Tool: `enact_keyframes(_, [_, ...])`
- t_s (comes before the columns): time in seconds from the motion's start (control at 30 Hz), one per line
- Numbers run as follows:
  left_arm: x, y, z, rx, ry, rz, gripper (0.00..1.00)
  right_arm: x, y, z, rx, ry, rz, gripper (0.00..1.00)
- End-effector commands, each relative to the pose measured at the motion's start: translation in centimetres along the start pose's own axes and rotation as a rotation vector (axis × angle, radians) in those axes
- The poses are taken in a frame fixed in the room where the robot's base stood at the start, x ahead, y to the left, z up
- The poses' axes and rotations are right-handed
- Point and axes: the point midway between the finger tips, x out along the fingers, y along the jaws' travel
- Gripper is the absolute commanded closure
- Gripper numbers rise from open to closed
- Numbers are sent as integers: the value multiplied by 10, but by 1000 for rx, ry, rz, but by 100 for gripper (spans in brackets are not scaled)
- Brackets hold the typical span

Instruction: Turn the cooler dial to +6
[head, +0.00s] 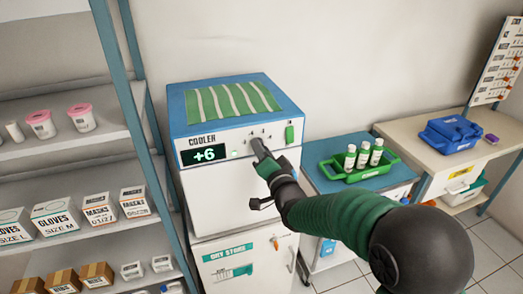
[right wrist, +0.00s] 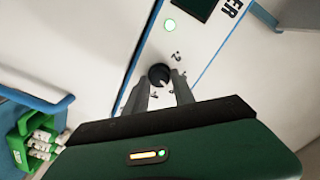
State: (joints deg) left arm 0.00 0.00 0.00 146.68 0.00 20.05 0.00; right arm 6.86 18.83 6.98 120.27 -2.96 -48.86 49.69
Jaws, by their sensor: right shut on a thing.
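The cooler (head: 230,188) is a white box with a blue top, standing on a white cabinet. Its display (head: 204,154) reads +6 in green. The cooler dial (right wrist: 159,75) is a small dark knob on the front panel; in the head view my right gripper hides it. My right gripper (head: 259,146) reaches the panel right of the display. In the right wrist view its two fingers (right wrist: 160,88) are shut on the dial, one on each side. A lit green lamp (right wrist: 170,25) shows beside the dial. My left gripper is not in view.
A green switch (head: 289,135) is right of the dial. A striped green cloth (head: 234,99) lies on the cooler. A green tray (head: 385,172) with white bottles stands on the cart to the right. Shelves with boxes (head: 56,219) stand close on the left.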

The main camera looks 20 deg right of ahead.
Motion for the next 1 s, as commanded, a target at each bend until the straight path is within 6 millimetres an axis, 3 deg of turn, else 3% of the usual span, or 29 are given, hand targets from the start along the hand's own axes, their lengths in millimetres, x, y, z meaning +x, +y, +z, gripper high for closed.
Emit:
enact_keyframes(0.47, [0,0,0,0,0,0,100,1,-3,-6,0,13,-8,100])
enact_keyframes(0.5, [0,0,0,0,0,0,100,1,-3,-6,0,13,-8,67])
enact_keyframes(0.63, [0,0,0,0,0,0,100,1,-2,-4,0,9,-6,50])
enact_keyframes(1.0, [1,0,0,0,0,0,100,0,-2,-1,0,3,-3,48])
